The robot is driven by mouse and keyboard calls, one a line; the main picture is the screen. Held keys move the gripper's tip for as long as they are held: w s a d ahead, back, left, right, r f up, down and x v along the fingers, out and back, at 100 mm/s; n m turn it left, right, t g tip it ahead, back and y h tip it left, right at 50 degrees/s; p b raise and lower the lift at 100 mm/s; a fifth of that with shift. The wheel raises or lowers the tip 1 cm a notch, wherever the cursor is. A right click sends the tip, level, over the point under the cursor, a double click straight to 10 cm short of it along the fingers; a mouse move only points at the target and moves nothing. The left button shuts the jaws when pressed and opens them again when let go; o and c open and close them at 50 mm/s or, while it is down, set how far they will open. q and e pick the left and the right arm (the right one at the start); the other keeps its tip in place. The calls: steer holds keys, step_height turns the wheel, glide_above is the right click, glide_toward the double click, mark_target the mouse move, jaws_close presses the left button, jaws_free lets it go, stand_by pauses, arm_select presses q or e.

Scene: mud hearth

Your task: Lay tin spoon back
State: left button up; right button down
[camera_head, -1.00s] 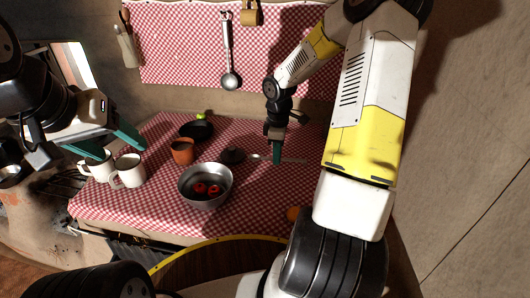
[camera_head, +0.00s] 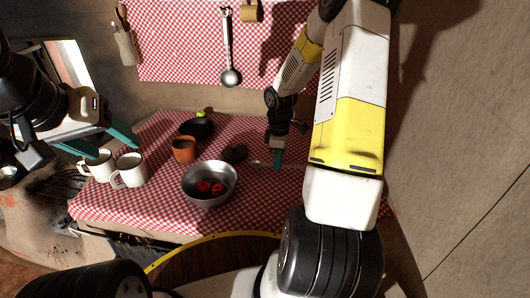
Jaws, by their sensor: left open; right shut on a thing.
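The tin spoon (camera_head: 257,163) is a thin pale shape at the right of the checked cloth, partly hidden by my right gripper. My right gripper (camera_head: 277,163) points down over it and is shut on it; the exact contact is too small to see. I cannot tell whether the spoon is clear of the cloth. My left gripper (camera_head: 103,144) is open and empty, above and behind two white mugs.
A steel pot (camera_head: 209,197) with red items stands mid-table. A clay cup (camera_head: 184,150), a black pan (camera_head: 197,128) and a dark round item (camera_head: 234,153) stand near it. White mugs (camera_head: 129,171) (camera_head: 98,165) stand left. A ladle (camera_head: 228,50) hangs on the wall.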

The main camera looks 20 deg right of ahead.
steer(key=shift+f, duration=1.3)
steer(key=shift+f, duration=0.15)
steer(key=c, duration=1.4)
jaws_free()
steer(key=shift+c, duration=0.2)
step_height(320, 180, up, 12)
steer(key=s+a+r+m+t, duration=0.2)
steer(key=s+a+r+m, duration=0.15)
steer(key=r, duration=0.45)
steer(key=s+a+r+m+t, duration=0.1)
steer(key=s+a+r+m, duration=0.15)
steer(key=s+r, duration=0.4)
steer(key=s+a+r+m+t+y, duration=0.2)
steer(key=s+a+r+m, duration=0.3)
steer(key=s, duration=0.5)
steer(key=shift+s+r+m+t, duration=0.3)
steer(key=shift+r+m+t, duration=0.3)
steer(key=shift+r, duration=0.65)
